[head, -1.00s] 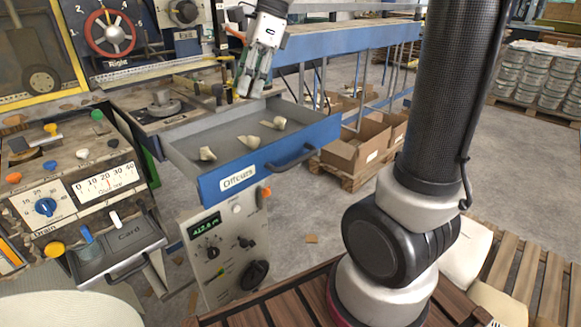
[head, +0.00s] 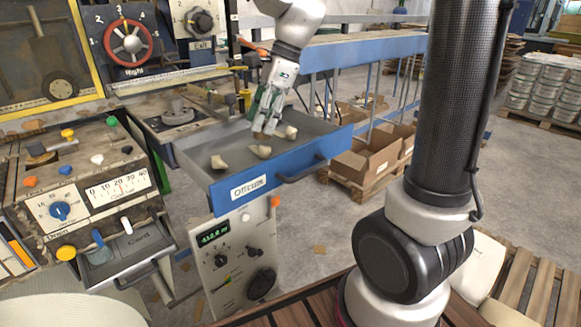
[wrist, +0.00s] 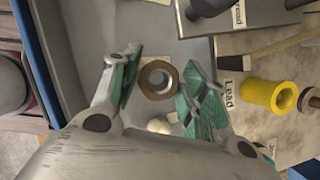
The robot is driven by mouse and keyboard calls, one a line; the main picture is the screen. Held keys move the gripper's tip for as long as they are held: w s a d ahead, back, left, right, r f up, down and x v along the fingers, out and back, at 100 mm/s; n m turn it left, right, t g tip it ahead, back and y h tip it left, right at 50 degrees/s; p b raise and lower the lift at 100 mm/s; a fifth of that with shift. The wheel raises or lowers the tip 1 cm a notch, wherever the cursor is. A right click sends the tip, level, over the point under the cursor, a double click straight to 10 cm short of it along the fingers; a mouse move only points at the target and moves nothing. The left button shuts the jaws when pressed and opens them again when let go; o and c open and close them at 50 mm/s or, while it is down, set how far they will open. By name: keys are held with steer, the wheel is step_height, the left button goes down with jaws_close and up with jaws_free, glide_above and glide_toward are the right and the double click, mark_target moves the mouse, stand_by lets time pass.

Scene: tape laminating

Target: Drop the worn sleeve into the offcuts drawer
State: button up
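The worn sleeve shows in the wrist view as a brown ring (wrist: 158,80) between the green-padded fingers of my gripper (wrist: 161,85). In the head view my gripper (head: 266,112) points down over the offcuts drawer (head: 296,171), and the brown sleeve (head: 265,129) is at its fingertips.
Pale offcuts (head: 219,162) lie in the drawer. A control panel with knobs (head: 238,262) stands below it, and a bench with dials (head: 120,190) is on the left. Cardboard boxes (head: 362,160) stand on a pallet to the right. Open floor lies beyond.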

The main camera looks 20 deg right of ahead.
steer(key=shift+o, duration=1.1)
steer(key=shift+r, duration=0.15)
steer(key=v, duration=1.1)
steer(key=shift+d+r, duration=0.25)
steer(key=shift+r, duration=0.1)
